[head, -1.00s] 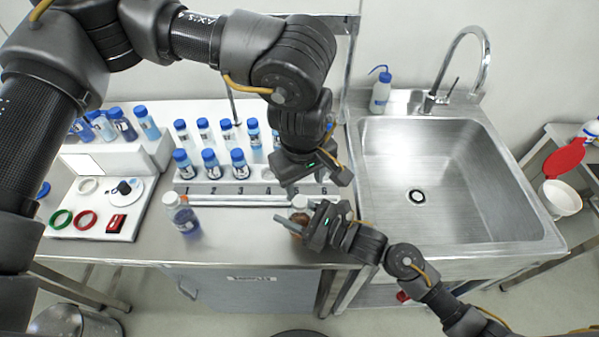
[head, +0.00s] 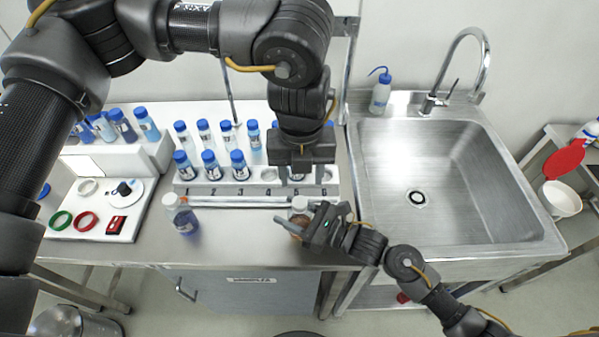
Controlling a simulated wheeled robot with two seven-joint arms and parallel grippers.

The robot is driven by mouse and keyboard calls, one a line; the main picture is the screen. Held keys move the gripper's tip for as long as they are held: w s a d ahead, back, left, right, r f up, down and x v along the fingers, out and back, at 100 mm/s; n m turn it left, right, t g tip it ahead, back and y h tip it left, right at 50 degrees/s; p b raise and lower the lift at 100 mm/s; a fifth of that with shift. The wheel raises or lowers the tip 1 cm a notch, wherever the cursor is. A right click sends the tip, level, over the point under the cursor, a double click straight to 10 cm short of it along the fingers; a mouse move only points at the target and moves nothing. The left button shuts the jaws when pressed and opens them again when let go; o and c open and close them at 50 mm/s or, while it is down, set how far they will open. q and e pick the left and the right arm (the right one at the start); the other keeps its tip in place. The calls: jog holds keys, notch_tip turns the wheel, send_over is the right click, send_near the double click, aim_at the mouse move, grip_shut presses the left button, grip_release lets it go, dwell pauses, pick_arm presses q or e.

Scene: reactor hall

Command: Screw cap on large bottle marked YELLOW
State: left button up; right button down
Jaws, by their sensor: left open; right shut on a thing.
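My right gripper (head: 297,230) is shut on a large bottle with brownish contents (head: 300,214), standing near the front of the bench. Its top is pale; I cannot tell whether a cap is on it, and no label can be read. My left gripper (head: 302,180) is open and points down just behind and above this bottle, in front of the rack. I see nothing between its fingers. A second large bottle with blue-violet liquid (head: 184,219) stands to the left with a pale top. No loose cap for the bottle can be made out clearly.
A numbered white rack (head: 220,188) holds several blue-capped vials behind the bottles. A panel with a dial (head: 124,190) and green and red rings lies left. A steel sink (head: 430,190) with a tap is right. A wash bottle (head: 380,92) stands behind.

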aim_at(299, 202)
pick_arm(q)
jog(key=n, duration=0.4)
jog(key=shift+a, duration=0.15)
jog(key=n, duration=0.4)
jog(key=shift+s, duration=0.1)
jog(key=shift+f, duration=4)
